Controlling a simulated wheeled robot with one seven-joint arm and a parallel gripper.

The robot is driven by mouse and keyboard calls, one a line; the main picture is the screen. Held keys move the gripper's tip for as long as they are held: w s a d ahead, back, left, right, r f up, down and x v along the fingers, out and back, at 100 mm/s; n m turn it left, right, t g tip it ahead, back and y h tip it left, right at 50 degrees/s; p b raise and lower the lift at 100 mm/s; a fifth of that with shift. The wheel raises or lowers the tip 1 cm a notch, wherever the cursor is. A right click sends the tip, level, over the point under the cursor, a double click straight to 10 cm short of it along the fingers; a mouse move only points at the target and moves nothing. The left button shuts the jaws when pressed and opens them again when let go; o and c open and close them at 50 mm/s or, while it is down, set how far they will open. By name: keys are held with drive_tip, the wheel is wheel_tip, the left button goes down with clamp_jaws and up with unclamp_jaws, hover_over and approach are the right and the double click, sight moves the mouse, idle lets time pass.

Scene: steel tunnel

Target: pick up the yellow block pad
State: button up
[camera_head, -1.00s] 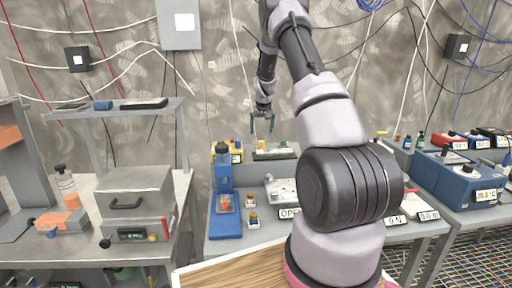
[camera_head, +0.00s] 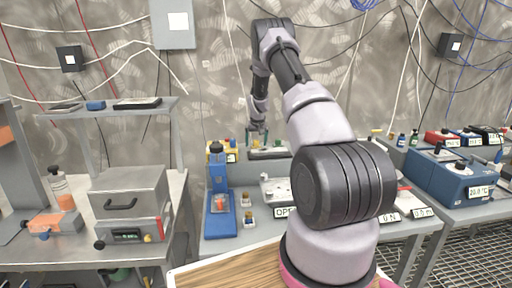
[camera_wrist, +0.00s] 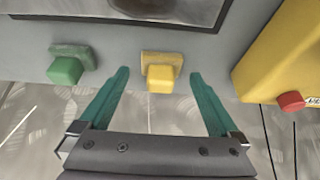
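The yellow block pad (camera_wrist: 161,72) shows in the wrist view as a small yellow knob on a wider flat yellow base. It sits by the edge of a grey surface. My gripper (camera_wrist: 159,76) is open, with one teal finger on each side of the pad and visible gaps between. Nothing is held. In the head view my gripper (camera_head: 258,136) is low over the back of the middle bench, where the pad is too small to make out clearly.
A green block pad (camera_wrist: 68,66) sits to the left in the wrist view. A yellow box (camera_wrist: 285,58) with a red button (camera_wrist: 291,101) is close on the right. A dark-framed tray (camera_wrist: 178,10) lies at the top. A blue stand (camera_head: 219,190) is on the middle bench.

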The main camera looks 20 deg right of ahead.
drive_tip(key=c, duration=1.4)
wheel_tip(320, 180, up, 10)
drive_tip(key=shift+r, duration=0.1)
